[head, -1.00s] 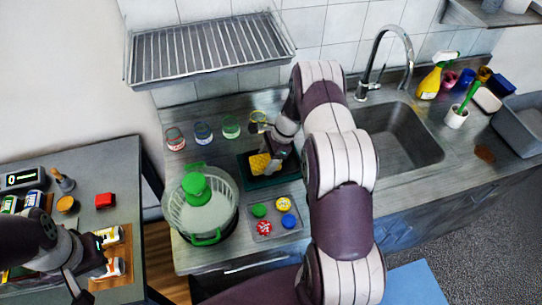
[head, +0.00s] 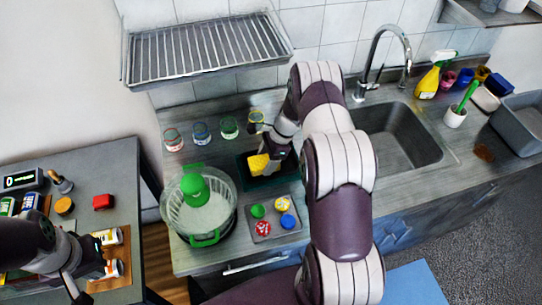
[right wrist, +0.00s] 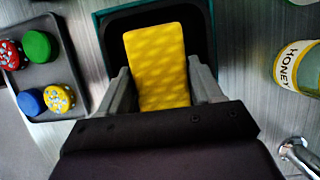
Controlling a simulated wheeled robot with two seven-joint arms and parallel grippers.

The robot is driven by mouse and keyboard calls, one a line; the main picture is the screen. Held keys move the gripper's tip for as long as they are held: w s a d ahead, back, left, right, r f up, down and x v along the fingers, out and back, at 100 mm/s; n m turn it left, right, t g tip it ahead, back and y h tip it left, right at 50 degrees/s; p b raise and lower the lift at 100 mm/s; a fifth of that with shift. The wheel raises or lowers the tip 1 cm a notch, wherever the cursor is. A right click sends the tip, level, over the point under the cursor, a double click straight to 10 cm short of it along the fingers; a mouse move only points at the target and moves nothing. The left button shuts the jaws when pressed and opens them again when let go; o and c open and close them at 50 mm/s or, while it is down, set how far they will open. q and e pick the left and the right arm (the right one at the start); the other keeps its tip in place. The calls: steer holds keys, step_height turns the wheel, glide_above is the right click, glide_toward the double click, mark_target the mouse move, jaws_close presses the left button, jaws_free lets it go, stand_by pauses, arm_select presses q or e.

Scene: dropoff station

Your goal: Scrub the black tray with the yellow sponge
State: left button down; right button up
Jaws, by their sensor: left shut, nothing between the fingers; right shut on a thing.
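The yellow sponge (head: 259,164) is held in my right gripper (head: 270,160). In the right wrist view the sponge (right wrist: 157,65) stands between the two grey fingers of the gripper (right wrist: 165,85), which are shut on it. The black tray (head: 285,181) lies on the counter under the sponge; in the right wrist view its dark inside and teal rim (right wrist: 98,22) show around the sponge. I cannot tell whether the sponge touches the tray. My left gripper (head: 75,290) is at the lower left, low in the picture, partly cut off and with no object visible in it.
A clear basket with a green lid piece (head: 225,215) stands left of the tray. A small grey tray (head: 262,236) with several coloured caps lies in front. Several jars (head: 229,128) line the back. The sink (head: 405,140) is at right; a side table (head: 100,170) at left.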

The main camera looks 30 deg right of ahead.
step_height(320, 180, up, 6)
steer(key=p, duration=0.4)
steer(key=shift+f, duration=0.1)
steer(key=shift+f, duration=0.1)
stand_by(0.6)
